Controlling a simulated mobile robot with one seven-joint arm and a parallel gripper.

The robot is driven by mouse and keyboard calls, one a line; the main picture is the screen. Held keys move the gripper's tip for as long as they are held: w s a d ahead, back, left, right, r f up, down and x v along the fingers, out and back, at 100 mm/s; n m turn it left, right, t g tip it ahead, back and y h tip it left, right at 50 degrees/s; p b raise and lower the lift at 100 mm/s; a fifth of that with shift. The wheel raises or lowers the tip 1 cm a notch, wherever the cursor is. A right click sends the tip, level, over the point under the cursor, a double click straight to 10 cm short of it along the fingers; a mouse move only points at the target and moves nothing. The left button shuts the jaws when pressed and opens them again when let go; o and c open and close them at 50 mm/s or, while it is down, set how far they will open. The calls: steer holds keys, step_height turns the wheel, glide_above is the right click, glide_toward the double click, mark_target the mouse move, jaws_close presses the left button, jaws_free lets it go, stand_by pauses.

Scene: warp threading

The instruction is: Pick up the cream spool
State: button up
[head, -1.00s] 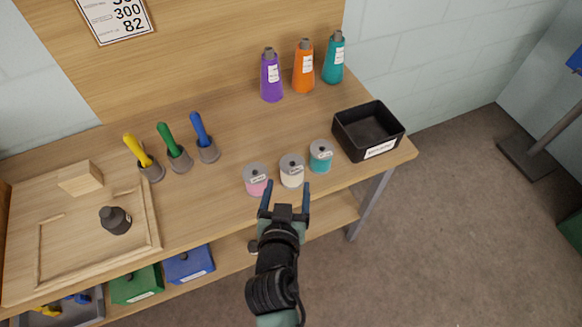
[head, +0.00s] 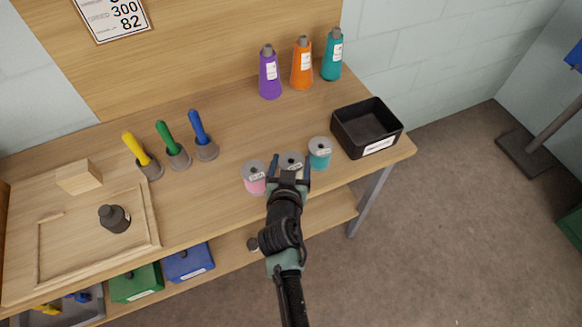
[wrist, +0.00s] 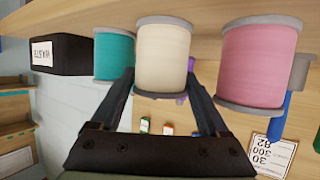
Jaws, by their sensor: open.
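The cream spool (wrist: 162,57) stands upright between the teal spool (wrist: 114,54) and the pink spool (wrist: 254,62) in the wrist view, which looks upside down. In the head view only the grey top of the cream spool (head: 291,160) shows clearly; my gripper hides most of its body. My gripper (head: 290,164) is open at the front of the bench. Its two fingers (wrist: 162,92) reach toward either side of the cream spool, and nothing is held. I cannot tell whether they touch it.
The pink spool (head: 254,178) stands close left and the teal spool (head: 320,155) close right. A black bin (head: 346,139) is at the right end of the bench. Purple (head: 270,75), orange (head: 302,66) and teal (head: 333,58) cones stand behind.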

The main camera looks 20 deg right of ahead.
steer(key=c, duration=1)
